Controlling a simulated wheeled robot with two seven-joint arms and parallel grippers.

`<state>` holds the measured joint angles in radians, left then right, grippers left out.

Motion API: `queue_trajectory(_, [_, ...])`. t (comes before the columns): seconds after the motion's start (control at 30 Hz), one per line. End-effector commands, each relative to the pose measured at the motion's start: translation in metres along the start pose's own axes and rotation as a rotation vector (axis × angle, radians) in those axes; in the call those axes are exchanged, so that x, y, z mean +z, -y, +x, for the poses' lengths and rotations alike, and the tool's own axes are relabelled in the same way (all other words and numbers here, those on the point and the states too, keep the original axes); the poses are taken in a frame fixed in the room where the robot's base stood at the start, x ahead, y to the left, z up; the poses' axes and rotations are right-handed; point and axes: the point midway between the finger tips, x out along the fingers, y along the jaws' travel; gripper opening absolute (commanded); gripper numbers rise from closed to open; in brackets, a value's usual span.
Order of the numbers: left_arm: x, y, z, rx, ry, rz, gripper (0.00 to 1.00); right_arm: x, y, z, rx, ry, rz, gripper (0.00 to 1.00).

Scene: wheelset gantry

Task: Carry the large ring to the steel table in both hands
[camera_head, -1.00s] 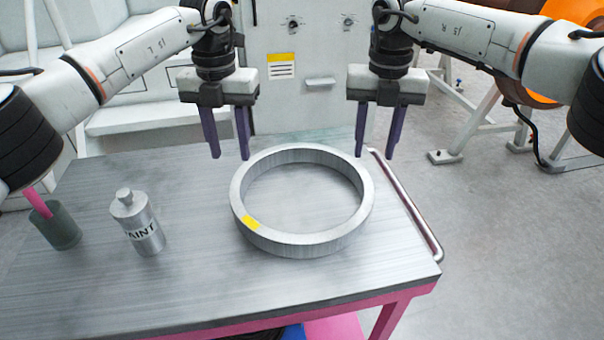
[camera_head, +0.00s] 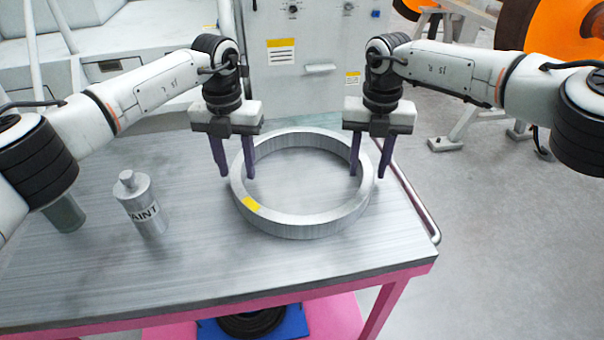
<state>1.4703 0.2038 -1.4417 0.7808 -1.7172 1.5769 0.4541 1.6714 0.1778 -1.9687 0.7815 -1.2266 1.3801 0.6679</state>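The large ring (camera_head: 300,228) is grey metal with a yellow patch on its near left side. It lies flat on a steel-topped table (camera_head: 240,270) with a pink frame. My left gripper (camera_head: 237,178) is open at the ring's left side, one finger outside the wall and one inside. My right gripper (camera_head: 368,177) is open at the ring's right side, also with its fingers on either side of the wall. Gaps show between the fingers of each gripper; whether any finger touches the ring I cannot tell.
A grey cup (camera_head: 65,214) is partly hidden behind my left arm. A rail (camera_head: 415,205) runs along the table's right edge. A cabinet (camera_head: 310,85) stands behind.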

Motion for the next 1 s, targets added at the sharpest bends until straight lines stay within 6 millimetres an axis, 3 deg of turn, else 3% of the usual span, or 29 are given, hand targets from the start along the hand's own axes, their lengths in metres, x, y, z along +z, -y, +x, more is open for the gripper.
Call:
queue_trajectory(0.4, [0.0001,0.0001,0.0091,0.000,0.001,0.000,0.38,0.0000,-0.0001,0.0090,0.000,0.000,0.000,0.38])
queue_trajectory(0.43, [0.0001,0.0001,0.0091,0.000,0.001,0.000,0.36,0.0000,-0.0001,0.0089,0.000,0.000,0.000,0.36])
queue_trajectory(0.67, [0.0000,0.0001,0.0089,0.000,0.000,0.001,0.00,0.0001,0.0000,0.0086,0.000,0.000,0.000,0.00])
queue_trajectory(1.0, [0.0000,0.0000,0.0087,0.000,0.000,0.000,0.00,0.0002,0.0002,0.0083,0.000,0.001,0.000,0.00])
